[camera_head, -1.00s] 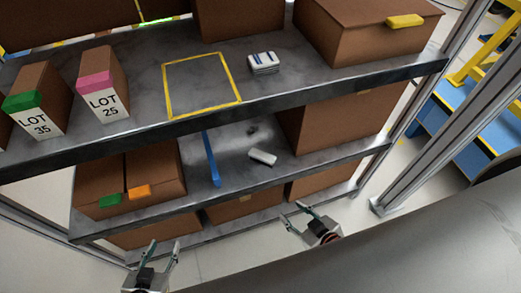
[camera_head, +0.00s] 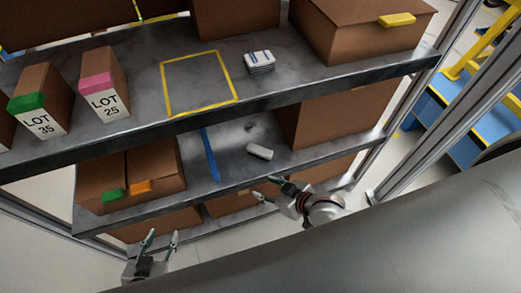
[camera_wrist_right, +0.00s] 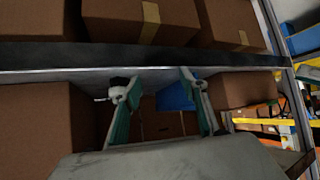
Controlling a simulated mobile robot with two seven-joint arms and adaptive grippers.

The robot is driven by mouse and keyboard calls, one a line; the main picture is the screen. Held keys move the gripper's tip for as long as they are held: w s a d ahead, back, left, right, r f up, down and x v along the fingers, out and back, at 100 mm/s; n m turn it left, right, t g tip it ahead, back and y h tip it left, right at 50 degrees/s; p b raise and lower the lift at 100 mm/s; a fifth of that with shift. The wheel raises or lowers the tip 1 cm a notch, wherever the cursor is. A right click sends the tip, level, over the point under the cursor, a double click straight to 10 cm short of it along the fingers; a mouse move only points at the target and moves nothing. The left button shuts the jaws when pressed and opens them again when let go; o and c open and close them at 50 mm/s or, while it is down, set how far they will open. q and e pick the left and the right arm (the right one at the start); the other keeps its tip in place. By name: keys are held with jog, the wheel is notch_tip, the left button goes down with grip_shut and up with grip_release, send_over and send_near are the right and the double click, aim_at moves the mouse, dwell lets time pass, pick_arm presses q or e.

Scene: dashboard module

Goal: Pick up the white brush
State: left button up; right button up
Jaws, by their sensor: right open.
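A small white block-shaped object, which looks like the white brush (camera_head: 259,151), lies on the middle shelf, right of a blue strip. It is too small to make out bristles. My right gripper (camera_head: 268,188) is open and empty, in front of and below the middle shelf's front edge, apart from the brush. In the right wrist view my right gripper (camera_wrist_right: 152,85) has its fingers spread below a shelf edge, and I cannot make out the brush there. My left gripper (camera_head: 162,237) is open and empty at the lower left, in front of the shelves.
Brown boxes (camera_head: 130,180) flank the brush's bay on the middle shelf (camera_head: 228,175). A metal post (camera_head: 425,115) stands at the right. The shelf edges are close to my right gripper.

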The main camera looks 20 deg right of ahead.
jog(key=w+r+n+g+p, duration=0.2)
jog(key=w+r, duration=0.1)
jog(key=w, duration=0.4)
jog(key=n+g+p, duration=0.1)
jog(key=g+p, duration=0.1)
send_near(260, 149)
jog(key=shift+w+a+f, duration=0.1)
jog(key=shift+a+f, duration=0.15)
jog(key=shift+f, duration=0.35)
jog(key=shift+w+a+f, duration=0.1)
jog(key=shift+a+f, duration=0.2)
jog(key=shift+f, duration=0.3)
jog(key=shift+w+d, duration=0.1)
jog(key=shift+d, duration=0.1)
jog(key=shift+x, duration=1.2)
jog(key=shift+a+b+x, duration=0.2)
jog(key=shift+b+x, duration=0.55)
jog(key=shift+x, duration=1.9)
pick_arm(q)
jog(key=r, duration=0.2)
jog(key=w+r, duration=0.1)
jog(key=r, duration=0.1)
jog(key=shift+d, duration=0.35)
pick_arm(e)
jog(key=shift+w+r, duration=0.1)
jog(key=shift+r, duration=0.05)
jog(key=shift+c, duration=0.4)
grip_shut()
